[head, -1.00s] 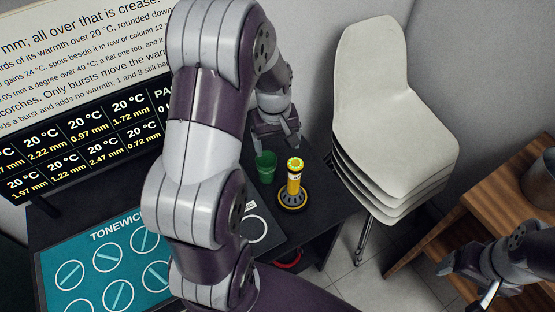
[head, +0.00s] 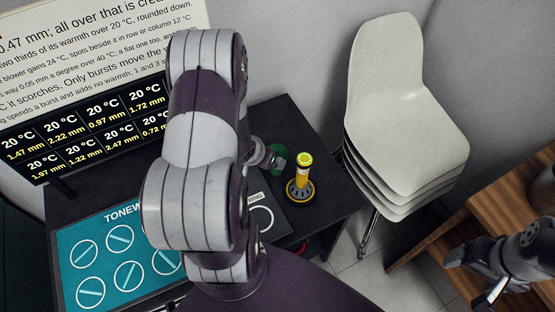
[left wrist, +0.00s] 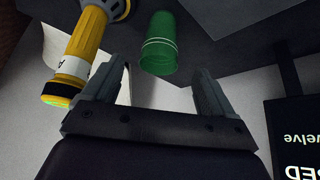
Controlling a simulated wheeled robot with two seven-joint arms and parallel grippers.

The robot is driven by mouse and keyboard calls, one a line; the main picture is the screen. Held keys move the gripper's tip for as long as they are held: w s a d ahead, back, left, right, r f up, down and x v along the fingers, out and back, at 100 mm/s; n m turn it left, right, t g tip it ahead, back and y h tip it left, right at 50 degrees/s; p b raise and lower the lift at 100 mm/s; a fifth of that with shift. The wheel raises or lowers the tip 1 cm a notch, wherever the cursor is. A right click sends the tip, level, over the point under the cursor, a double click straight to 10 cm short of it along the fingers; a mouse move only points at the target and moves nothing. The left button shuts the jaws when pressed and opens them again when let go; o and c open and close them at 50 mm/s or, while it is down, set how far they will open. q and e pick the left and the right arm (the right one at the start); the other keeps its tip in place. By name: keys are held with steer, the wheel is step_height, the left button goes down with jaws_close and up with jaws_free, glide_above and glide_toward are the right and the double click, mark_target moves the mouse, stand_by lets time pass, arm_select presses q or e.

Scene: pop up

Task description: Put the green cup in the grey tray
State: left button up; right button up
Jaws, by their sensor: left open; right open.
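The green cup (head: 279,152) stands on the dark table (head: 285,112), left of a yellow cylindrical device (head: 303,175). In the head view my left gripper (head: 270,157) is at the cup, partly covering it. In the left wrist view my left gripper (left wrist: 160,85) is open, with the green cup (left wrist: 160,40) just beyond and between its fingertips, not gripped. The yellow device (left wrist: 82,48) is beside the left finger there. My right gripper (head: 470,280) is open and empty at the lower right. I cannot make out a grey tray.
A teal panel with circles (head: 115,255) lies on the table's left part, before a black temperature display (head: 90,130). Stacked white chairs (head: 405,110) stand to the right. A wooden table (head: 500,215) with a metal bucket (head: 544,190) is at the far right.

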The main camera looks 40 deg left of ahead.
arm_select(q)
steer(key=b+x, duration=0.1)
steer(key=x, duration=1)
steer(key=shift+w+a, duration=0.2)
steer(key=shift+w, duration=0.05)
steer(key=shift+r, duration=0.1)
steer(key=c, duration=1.1)
